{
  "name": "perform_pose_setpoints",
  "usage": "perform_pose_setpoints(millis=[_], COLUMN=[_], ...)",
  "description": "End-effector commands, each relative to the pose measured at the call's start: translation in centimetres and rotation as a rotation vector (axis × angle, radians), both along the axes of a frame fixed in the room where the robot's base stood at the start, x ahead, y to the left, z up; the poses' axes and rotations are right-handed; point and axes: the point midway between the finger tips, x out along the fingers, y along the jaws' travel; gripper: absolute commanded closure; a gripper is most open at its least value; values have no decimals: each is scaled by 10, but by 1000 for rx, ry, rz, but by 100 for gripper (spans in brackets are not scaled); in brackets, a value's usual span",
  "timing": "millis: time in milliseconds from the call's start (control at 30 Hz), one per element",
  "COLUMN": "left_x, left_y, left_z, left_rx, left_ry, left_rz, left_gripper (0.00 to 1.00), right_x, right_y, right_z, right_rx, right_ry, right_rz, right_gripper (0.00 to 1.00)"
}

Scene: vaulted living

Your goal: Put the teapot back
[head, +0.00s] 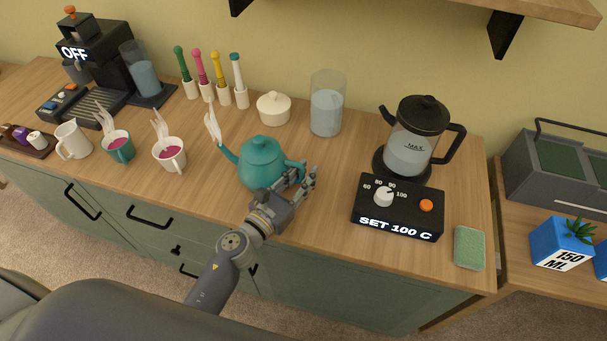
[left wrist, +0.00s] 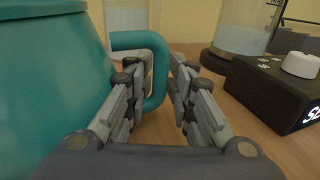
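The teal teapot (head: 262,163) stands upright on the wooden counter (head: 320,168), with white steam at its spout on the left. Its handle is on the right; in the left wrist view the handle (left wrist: 160,70) is a teal loop beside the teapot's body (left wrist: 50,90). My left gripper (head: 308,180) is at the handle. In the left wrist view its fingers (left wrist: 158,85) are apart, one on each side of the handle, with a gap visible on the right finger's side. My right gripper is not in view.
A kettle (head: 412,150) and a black control box (head: 398,210) reading "SET 100 C" stand right of the teapot. Behind are a lidded white pot (head: 273,108) and a glass water container (head: 326,108). Steaming cups (head: 169,155) stand left. A green sponge (head: 468,247) lies at right.

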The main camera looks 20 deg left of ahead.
Motion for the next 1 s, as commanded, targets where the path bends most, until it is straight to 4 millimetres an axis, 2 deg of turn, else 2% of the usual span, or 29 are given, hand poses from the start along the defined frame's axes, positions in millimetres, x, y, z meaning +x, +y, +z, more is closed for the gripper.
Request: perform_pose_setpoints(millis=[433, 567, 800, 1000], left_x=[-2, -21, -69, -98], left_y=[2, 9, 25, 37], left_z=[2, -1, -2, 0], left_rx=[1, 1, -1, 1], left_ry=[2, 4, 3, 2], left_rz=[2, 2, 1, 2], left_gripper=[70, 70, 70, 70], right_x=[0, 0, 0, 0], right_y=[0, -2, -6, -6], right_z=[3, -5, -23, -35], right_rx=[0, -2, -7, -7], right_ry=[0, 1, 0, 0], right_rz=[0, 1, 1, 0], right_gripper=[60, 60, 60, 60])
